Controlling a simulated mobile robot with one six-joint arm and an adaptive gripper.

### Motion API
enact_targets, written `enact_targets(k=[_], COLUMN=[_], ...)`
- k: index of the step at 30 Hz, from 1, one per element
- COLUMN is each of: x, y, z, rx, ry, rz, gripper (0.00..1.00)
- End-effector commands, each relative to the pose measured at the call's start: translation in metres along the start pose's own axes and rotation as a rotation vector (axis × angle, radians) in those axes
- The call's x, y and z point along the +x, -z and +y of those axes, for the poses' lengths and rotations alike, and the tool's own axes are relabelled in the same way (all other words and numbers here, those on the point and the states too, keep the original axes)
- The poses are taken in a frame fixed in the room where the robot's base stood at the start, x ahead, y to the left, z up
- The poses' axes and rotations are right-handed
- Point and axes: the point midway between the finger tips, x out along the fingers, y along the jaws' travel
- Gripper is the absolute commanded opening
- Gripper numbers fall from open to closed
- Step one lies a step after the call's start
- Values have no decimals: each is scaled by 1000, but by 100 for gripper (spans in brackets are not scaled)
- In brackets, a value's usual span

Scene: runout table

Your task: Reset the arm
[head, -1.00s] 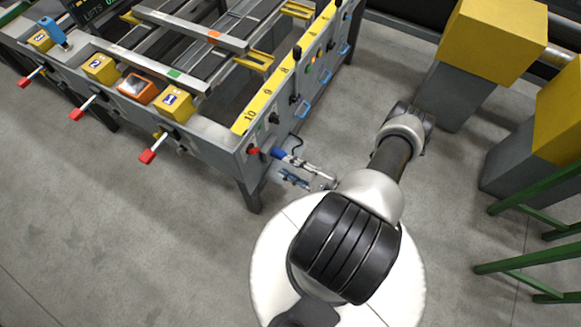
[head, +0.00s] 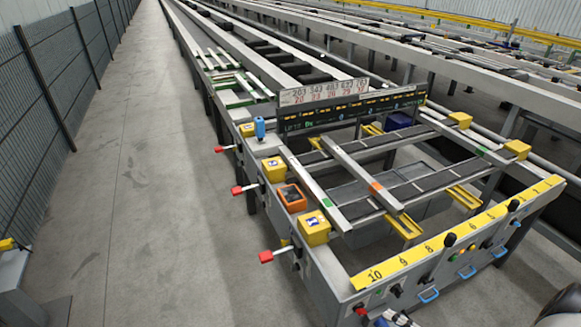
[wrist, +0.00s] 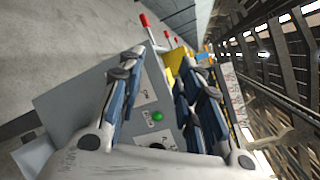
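My gripper (wrist: 160,64) fills much of the wrist view. Its blue-and-grey fingers stand apart, and nothing is held between them. Behind the fingers is a grey panel with a green button (wrist: 157,116) and small white labels. A light part of my arm (head: 565,312) shows at the bottom right corner. The rest of the arm is out of the head view.
A display (head: 350,112) stands behind. The concrete aisle (head: 130,200) is clear, with a mesh fence (head: 60,80) at left.

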Motion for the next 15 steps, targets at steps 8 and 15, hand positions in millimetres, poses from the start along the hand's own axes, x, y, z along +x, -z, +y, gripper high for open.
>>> enact_targets(k=[8,15], x=[33,47], y=[-89,-172], z=[-73,-105], rx=[-157,-334], ry=[-421,-769], rz=[-189,-259], gripper=[32,32])
